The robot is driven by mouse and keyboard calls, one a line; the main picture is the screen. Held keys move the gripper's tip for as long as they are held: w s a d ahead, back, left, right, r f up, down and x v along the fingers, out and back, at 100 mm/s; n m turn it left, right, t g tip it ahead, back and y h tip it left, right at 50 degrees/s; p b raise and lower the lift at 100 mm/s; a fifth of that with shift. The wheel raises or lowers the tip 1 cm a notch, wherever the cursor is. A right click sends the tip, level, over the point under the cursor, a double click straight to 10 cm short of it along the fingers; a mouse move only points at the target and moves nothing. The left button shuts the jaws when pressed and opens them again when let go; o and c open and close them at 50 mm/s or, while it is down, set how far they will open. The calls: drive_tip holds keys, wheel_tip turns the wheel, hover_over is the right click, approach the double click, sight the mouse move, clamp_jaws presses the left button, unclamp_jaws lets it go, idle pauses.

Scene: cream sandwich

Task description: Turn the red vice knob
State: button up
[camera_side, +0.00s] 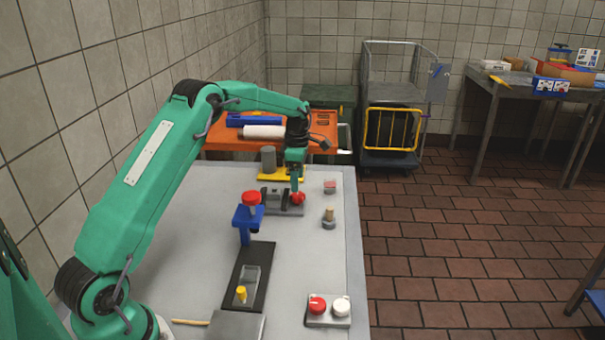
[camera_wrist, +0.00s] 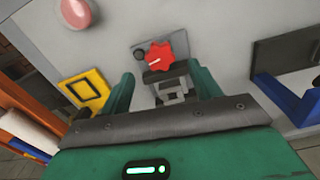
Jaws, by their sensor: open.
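The red vice knob (camera_side: 298,198) sits on the right end of the grey vice (camera_side: 272,204) on the pale work table. In the wrist view the red knob (camera_wrist: 159,57) is a lobed disc with a short white mark, ahead of and between my two green fingers. Grey parts of the vice (camera_wrist: 172,85) show just below it. My gripper (camera_side: 296,184) reaches down from above, right over the knob. In the wrist view my gripper (camera_wrist: 163,86) is open, with the fingers spread either side. I cannot tell whether a finger touches the knob.
A blue stand with a red top (camera_side: 247,218) stands near the vice's left front. A yellow-based fixture (camera_side: 282,176) is behind the vice. A short peg on a grey base (camera_side: 329,220) and a red-topped container (camera_side: 330,186) stand to the right. A button box (camera_side: 328,318) is at the front.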

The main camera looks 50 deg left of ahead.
sight(298, 194)
drive_tip(key=shift+f, duration=2.55)
drive_tip(key=c, duration=1)
drive_tip(key=shift+m, duration=0.3)
drive_tip(key=shift+m, duration=2.1)
drive_tip(key=o, duration=1)
